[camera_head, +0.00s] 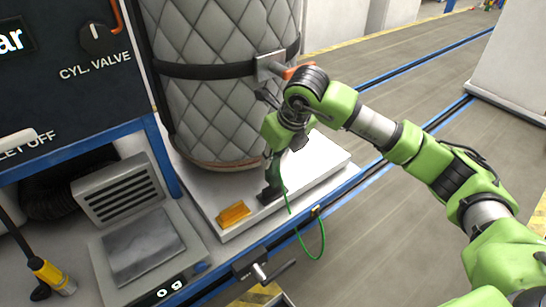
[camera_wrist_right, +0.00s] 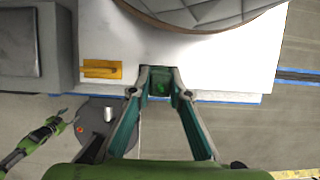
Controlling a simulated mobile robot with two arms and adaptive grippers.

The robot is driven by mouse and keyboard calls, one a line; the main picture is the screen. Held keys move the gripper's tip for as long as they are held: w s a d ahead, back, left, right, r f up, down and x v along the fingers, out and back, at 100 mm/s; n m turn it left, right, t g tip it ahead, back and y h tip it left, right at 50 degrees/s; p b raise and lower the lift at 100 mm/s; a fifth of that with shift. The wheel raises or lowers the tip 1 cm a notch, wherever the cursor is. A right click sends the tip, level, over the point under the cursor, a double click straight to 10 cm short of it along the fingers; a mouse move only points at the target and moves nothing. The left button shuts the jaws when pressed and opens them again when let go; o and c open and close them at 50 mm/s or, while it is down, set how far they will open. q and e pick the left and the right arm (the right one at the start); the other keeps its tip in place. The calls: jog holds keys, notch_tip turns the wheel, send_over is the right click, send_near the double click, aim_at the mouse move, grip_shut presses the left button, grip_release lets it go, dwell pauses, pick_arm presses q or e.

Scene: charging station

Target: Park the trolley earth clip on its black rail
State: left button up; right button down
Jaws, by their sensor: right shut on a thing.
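My right gripper (camera_head: 270,190) points down at the front edge of the white trolley platform (camera_head: 318,160), in front of the quilted cylinder. In the wrist view my right gripper (camera_wrist_right: 160,73) is shut on the green earth clip (camera_wrist_right: 160,88), which sits between its fingers. A thin green cable (camera_head: 322,240) loops from the gripper down past the platform edge.
An orange-yellow block (camera_head: 233,214) lies on the platform left of the gripper. The grey quilted cylinder (camera_head: 215,80) stands close behind. A grey scale-like unit (camera_head: 143,247) and the blue frame (camera_head: 330,200) bound the area. Open floor lies to the right.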

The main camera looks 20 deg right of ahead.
aim_at(273, 168)
jog(key=shift+b, duration=0.55)
dwell(0.9)
jog(key=shift+f, duration=0.2)
jog(key=shift+f+b, duration=0.35)
jog(key=shift+b, duration=0.15)
jog(key=shift+f+b, duration=1.45)
jog(key=shift+f, duration=0.1)
jog(key=c, duration=1.8)
grip_release()
jog(key=shift+r, duration=0.1)
jog(key=v, duration=1.2)
jog(key=shift+d, duration=0.1)
